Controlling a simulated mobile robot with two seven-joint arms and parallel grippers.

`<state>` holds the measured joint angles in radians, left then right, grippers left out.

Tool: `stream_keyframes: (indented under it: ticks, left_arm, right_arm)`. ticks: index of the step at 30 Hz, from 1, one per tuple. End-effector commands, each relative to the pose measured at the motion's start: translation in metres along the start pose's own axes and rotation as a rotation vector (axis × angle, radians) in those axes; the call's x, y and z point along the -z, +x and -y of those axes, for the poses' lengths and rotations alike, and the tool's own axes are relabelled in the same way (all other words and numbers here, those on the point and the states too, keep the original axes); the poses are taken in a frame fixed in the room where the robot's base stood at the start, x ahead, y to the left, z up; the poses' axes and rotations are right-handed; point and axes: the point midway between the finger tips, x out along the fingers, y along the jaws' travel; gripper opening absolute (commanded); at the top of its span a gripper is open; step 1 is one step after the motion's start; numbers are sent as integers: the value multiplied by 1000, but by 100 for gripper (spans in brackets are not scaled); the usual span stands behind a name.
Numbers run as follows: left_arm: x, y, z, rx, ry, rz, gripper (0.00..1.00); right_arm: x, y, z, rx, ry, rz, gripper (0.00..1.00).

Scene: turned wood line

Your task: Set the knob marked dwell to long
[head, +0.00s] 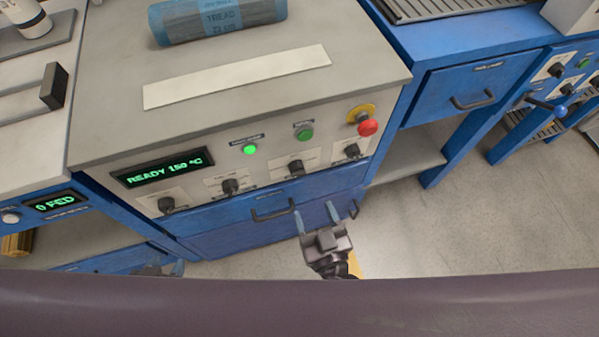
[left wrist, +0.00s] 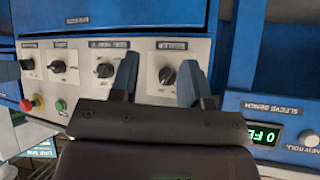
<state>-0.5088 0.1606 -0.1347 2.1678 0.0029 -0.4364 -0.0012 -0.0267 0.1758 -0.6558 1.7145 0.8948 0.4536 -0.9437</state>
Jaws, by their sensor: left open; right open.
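The grey machine front has several black knobs in a row. In the head view these are a far-left knob (head: 166,205), a second knob (head: 230,187), a third knob (head: 295,167) and a far-right knob (head: 352,151). Their labels are too small to read, so I cannot tell which is dwell. My left gripper (head: 165,268) is open, mostly hidden by the dark edge below. In the left wrist view its fingers (left wrist: 157,80) are apart, with the far-left knob (left wrist: 167,75) between them in the picture; contact is not visible. My right gripper (head: 316,217) is open and empty before the drawers.
A lit display (head: 163,168) reads READY 150 °C. A green light (head: 250,149), a green button (head: 304,134) and a red stop button (head: 367,127) sit above the knobs. Drawer handles (head: 273,211) stick out below. The sleeve bench display (head: 58,202) is at left. Floor at right is clear.

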Motion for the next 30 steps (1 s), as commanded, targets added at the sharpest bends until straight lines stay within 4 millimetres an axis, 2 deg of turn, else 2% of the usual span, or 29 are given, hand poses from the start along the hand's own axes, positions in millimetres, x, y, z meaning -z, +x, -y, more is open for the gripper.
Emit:
stream_keyframes:
  ticks: [18, 24, 30]
  left_arm:
    - [-16, 5, 0, 0, 1, 27, 43]
    - [-12, 7, 1, -1, 5, 20, 43]
    - [-8, 8, 0, -3, 5, 11, 43]
  right_arm:
    - [-1, 90, 1, 2, 2, 1, 63]
    - [-1, 103, 1, 2, 1, 1, 63]
    - [0, 104, 0, 2, 1, 1, 63]
